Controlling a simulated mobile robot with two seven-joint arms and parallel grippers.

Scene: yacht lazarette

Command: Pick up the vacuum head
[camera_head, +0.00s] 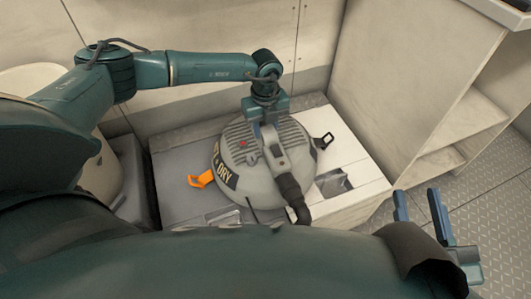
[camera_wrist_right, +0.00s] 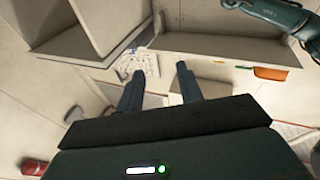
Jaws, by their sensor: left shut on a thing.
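The vacuum head (camera_head: 237,178) is a grey dome with a ribbed top, "WET & DRY" lettering, a black hose fitting at its front right, an orange latch (camera_head: 202,179) at left and a black latch (camera_head: 323,141) at right. It sits on a pale bench (camera_head: 175,200). My left gripper (camera_head: 268,128) comes down from above and is shut on the handle at the top of the head; its fingertips are partly hidden. My right gripper (camera_head: 422,218) is apart at the lower right, open and empty. Its spread fingers also show in the right wrist view (camera_wrist_right: 160,90).
Recesses show in the bench top, one (camera_head: 334,182) right of the head. A pale rounded container (camera_head: 105,180) stands at left, partly behind my arm. Shelving (camera_head: 440,110) rises at right. Metal floor (camera_head: 490,190) is clear beside it. A red object (camera_wrist_right: 34,167) lies lower left in the wrist view.

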